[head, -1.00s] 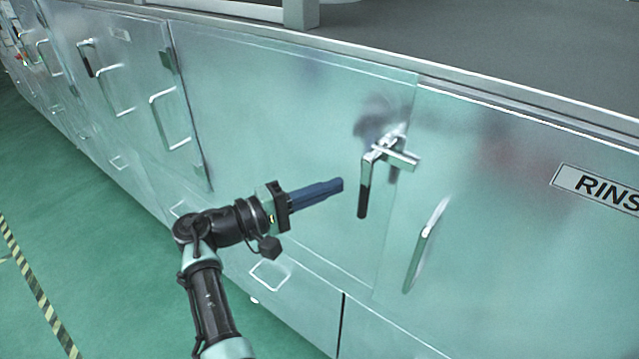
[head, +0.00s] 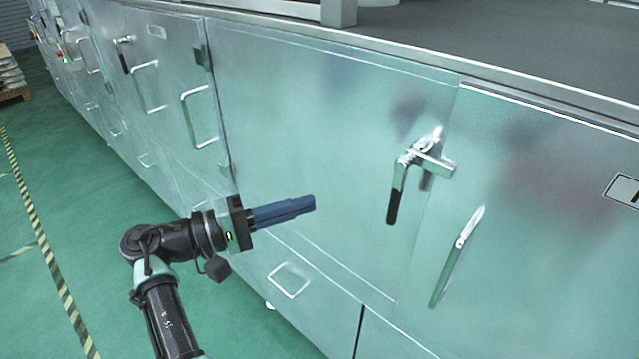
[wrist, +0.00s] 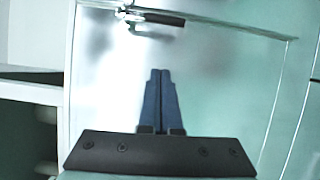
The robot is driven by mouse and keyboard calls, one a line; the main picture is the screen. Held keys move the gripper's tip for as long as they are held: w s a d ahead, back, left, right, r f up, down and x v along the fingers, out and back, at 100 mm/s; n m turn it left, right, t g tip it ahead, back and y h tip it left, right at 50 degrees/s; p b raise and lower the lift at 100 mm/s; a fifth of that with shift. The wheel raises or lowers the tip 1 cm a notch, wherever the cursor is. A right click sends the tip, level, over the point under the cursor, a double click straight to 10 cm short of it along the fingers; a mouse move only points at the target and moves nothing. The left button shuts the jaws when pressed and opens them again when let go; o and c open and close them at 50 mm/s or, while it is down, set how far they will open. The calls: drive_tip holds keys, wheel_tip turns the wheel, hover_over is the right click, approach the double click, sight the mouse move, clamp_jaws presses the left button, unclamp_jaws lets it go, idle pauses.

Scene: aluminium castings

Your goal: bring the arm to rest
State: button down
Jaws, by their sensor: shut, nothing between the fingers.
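My gripper (head: 312,203) has blue fingers that are closed together with nothing between them. In the head view it is in front of a metal cabinet door (head: 300,120), left of and a little lower than a latch handle (head: 397,190) with a dark grip. The fingers are apart from the latch. In the wrist view my gripper (wrist: 160,72) points toward the door panel, and the latch (wrist: 165,18) shows beyond the fingertips near the top. The latch lever hangs down in the head view, and the door looks flush with its neighbours.
A loop handle (head: 458,257) stands out from the panel right of the latch. More panels with handles (head: 198,115) run to the far left. A grey top surface (head: 500,45) lies above. Green floor (head: 60,200) with a striped line (head: 35,235) is open at left.

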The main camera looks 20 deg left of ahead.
drive_tip(key=shift+w, duration=0.1)
drive_tip(key=w+d+r+m+y, duration=0.2)
drive_tip(key=w+d+r+y, duration=0.2)
drive_tip(key=w+y, duration=0.2)
drive_tip(key=d+r+m+t+y, duration=0.2)
drive_tip(key=r, duration=0.4)
drive_tip(key=d+r+m+t+y, duration=0.1)
drive_tip(key=d+r+t+y, duration=0.2)
drive_tip(key=r, duration=0.4)
drive_tip(key=s+d+r+m+t, duration=0.1)
drive_tip(key=s+d+r+t, duration=0.2)
drive_tip(key=s+r, duration=0.3)
drive_tip(key=s+d+r+m+t+y, duration=0.1)
drive_tip(key=s+d+r+m+t, duration=0.1)
drive_tip(key=s+r, duration=0.4)
drive_tip(key=s+d+r+m+t, duration=0.1)
drive_tip(key=s+d+r+t, duration=0.3)
drive_tip(key=r, duration=0.6)
drive_tip(key=s+d, duration=0.2)
drive_tip(key=s, duration=0.1)
drive_tip(key=shift+t+y, duration=0.3)
drive_tip(key=shift+y, duration=0.1)
drive_tip(key=shift+s, duration=0.1)
